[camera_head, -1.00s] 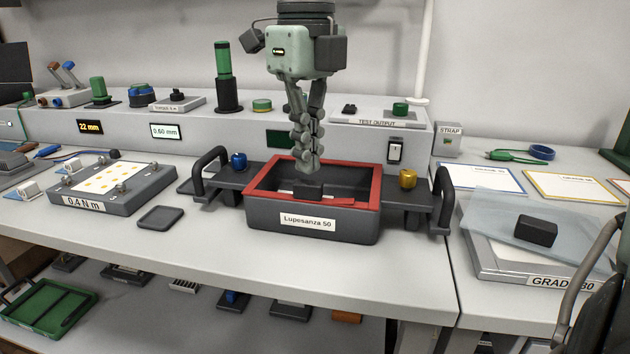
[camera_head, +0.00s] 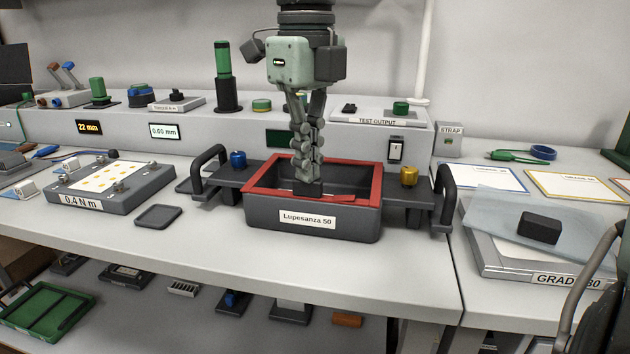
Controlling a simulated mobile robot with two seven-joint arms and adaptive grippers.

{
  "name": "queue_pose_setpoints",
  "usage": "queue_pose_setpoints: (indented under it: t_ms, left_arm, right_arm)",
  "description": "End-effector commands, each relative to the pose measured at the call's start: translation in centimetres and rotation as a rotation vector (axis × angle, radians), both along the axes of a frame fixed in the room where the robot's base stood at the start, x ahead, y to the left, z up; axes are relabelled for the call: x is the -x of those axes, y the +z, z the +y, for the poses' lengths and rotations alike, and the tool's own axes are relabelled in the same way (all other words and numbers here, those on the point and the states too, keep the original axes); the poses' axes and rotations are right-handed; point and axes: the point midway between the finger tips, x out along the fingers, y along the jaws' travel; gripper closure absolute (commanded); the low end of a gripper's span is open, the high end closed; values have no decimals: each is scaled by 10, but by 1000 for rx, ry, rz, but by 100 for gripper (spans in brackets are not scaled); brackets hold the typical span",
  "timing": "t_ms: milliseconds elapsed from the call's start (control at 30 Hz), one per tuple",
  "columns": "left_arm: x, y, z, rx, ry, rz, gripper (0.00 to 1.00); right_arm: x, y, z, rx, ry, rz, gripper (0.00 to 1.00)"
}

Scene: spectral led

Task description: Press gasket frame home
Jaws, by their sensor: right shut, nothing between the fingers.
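The red gasket frame (camera_head: 376,183) lies along the rim of the dark grey housing (camera_head: 345,222) labelled "Lupesanza 50", at the centre of the bench. My right gripper (camera_head: 308,190) points straight down over the front part of the frame with its fingers shut and nothing between them. Its fingertips are at the front strip of the frame; whether they touch it I cannot tell. The gripper hides part of the frame and the housing's inside. My left gripper is not in view.
Black handles (camera_head: 446,195) stand on both sides of the housing, with a blue knob (camera_head: 238,160) and a brass knob (camera_head: 408,175) inside them. A plate marked "0.4 N m" (camera_head: 85,203) lies left. A black block (camera_head: 540,228) lies right. The front bench strip is clear.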

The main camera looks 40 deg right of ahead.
Motion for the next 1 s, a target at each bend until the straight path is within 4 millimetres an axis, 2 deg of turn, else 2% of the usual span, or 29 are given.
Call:
queue_pose_setpoints:
  t_ms: [567, 1000]
  left_arm:
    - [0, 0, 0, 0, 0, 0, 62]
    - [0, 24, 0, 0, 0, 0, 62]
  right_arm:
    - [1, -2, 0, -1, 0, 5, 100]
    - [0, 31, 0, -1, -1, 1, 100]
